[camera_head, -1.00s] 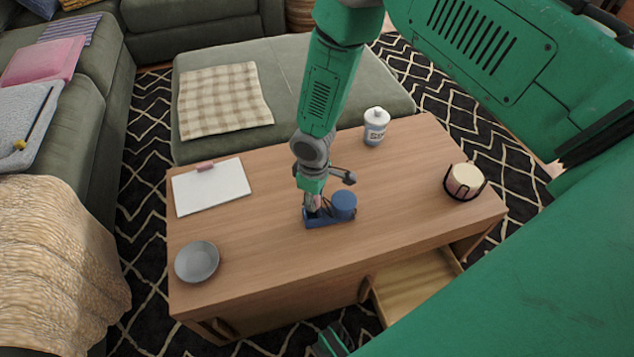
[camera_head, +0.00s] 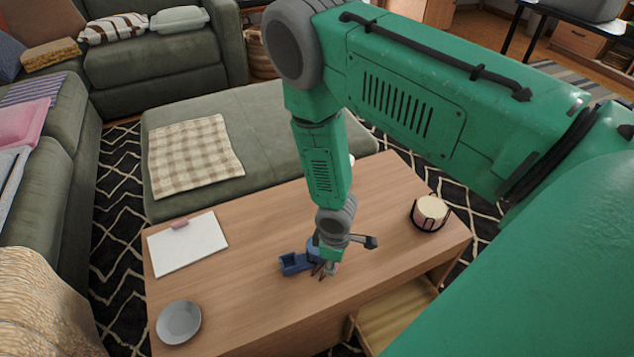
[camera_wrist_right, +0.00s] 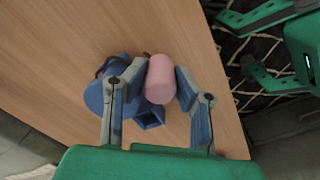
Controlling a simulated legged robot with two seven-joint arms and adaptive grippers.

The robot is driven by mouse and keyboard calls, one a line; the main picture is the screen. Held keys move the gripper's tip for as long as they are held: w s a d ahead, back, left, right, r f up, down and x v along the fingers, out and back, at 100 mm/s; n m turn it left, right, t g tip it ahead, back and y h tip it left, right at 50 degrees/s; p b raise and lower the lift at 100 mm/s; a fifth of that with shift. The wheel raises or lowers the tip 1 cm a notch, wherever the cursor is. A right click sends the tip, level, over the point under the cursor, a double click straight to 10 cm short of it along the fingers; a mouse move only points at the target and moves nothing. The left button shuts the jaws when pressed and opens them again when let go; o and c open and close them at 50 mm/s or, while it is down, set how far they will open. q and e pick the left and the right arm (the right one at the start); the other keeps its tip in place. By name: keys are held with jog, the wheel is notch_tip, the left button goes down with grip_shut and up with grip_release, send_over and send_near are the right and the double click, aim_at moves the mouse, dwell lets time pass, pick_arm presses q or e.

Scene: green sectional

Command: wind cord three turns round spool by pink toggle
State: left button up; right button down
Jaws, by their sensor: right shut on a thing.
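The blue spool (camera_head: 312,244) stands on its blue base (camera_head: 294,263) on the wooden table, mostly hidden behind my right gripper in the head view. In the right wrist view the spool (camera_wrist_right: 95,97) is left of the fingers and the base (camera_wrist_right: 150,117) shows between and below them. My right gripper (camera_head: 325,272) is just right and in front of the spool. It is shut on the pink toggle (camera_wrist_right: 160,79), which sits between the fingertips. The cord is too thin to make out, so its turns cannot be told.
A candle in a black holder (camera_head: 429,213) stands at the table's right. A clipboard (camera_head: 187,245) lies at the left and a grey bowl (camera_head: 179,322) at the front left. A bottle is nearly hidden behind my arm. An open drawer (camera_head: 395,312) juts out in front.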

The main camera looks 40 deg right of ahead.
jog(key=d, duration=0.2)
jog(key=shift+s+d, duration=0.3)
jog(key=w+d, duration=0.2)
jog(key=d, duration=0.1)
jog(key=shift+w+d, duration=0.65)
jog(key=shift+d, duration=0.3)
